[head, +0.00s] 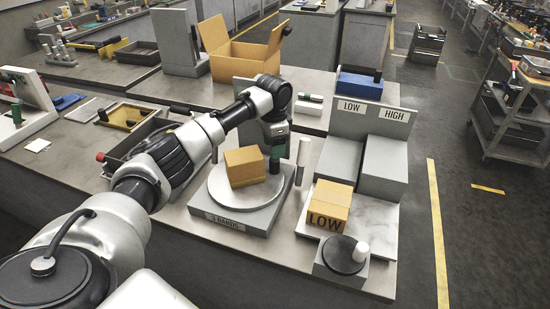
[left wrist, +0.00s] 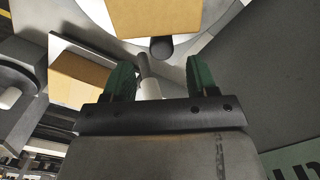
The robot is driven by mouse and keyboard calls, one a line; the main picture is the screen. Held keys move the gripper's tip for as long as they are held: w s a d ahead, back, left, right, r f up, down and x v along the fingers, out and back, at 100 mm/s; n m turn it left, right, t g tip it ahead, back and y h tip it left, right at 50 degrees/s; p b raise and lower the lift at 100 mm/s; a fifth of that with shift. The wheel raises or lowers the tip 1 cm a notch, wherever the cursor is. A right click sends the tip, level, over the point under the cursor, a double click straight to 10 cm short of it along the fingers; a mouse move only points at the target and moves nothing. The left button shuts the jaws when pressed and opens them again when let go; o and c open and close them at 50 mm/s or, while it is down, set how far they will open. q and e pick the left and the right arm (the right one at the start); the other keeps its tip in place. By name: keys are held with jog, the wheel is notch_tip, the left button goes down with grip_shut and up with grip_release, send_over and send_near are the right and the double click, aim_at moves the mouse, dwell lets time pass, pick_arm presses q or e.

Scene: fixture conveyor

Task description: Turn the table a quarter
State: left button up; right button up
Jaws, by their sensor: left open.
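The round grey turntable (head: 222,193) sits on a grey base with a label on its front. A tan box (head: 244,166) stands on it, and box and disc also show at the top of the left wrist view. My left gripper (head: 276,150) is at the turntable's far right rim, beside the box. In the left wrist view its green fingers (left wrist: 157,74) are apart. A dark round knob (left wrist: 161,47) at the disc's rim and a grey-and-white post (left wrist: 148,78) appear in line with the gap; I cannot tell their depth. My right gripper is not in view.
A second tan box marked LOW (head: 327,207) sits on a pale slab right of the turntable. In front is a dark dial with a white knob (head: 361,251). Grey blocks under LOW and HIGH signs (head: 383,168) stand behind. An open carton (head: 240,60) is at the back.

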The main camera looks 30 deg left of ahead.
aim_at(275, 161)
pick_arm(q)
jog(key=f, duration=0.5)
jog(key=shift+w+f, duration=0.25)
jog(key=shift+f, duration=0.35)
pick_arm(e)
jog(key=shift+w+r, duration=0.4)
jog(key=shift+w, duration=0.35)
pick_arm(q)
jog(key=shift+c, duration=0.5)
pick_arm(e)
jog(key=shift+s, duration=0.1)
pick_arm(q)
jog(key=c, duration=0.9)
jog(key=shift+p, duration=0.35)
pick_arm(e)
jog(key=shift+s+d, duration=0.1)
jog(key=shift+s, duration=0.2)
